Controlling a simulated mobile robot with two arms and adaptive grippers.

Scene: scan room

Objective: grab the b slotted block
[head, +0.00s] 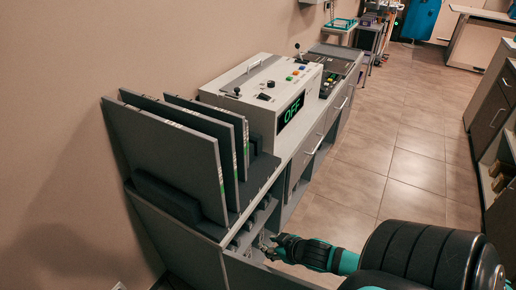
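My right gripper (264,246) is low in the head view, at the open front of the cabinet under the upright grey panels. It is small and partly lost against the shelf parts, so I cannot tell whether it is open, shut or holding anything. Dark slotted holders (168,196) on the cabinet top carry the grey panels (168,150). Small grey parts (243,238) show in the open compartments beside my gripper. I cannot make out a letter b on any of them, so the b slotted block is not identifiable. My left gripper is not in view.
A white control box (262,92) with a green OFF display stands behind the panels, and a dark console (336,68) is beyond it. Drawers with handles (314,143) face the aisle. The tiled floor (385,150) is clear.

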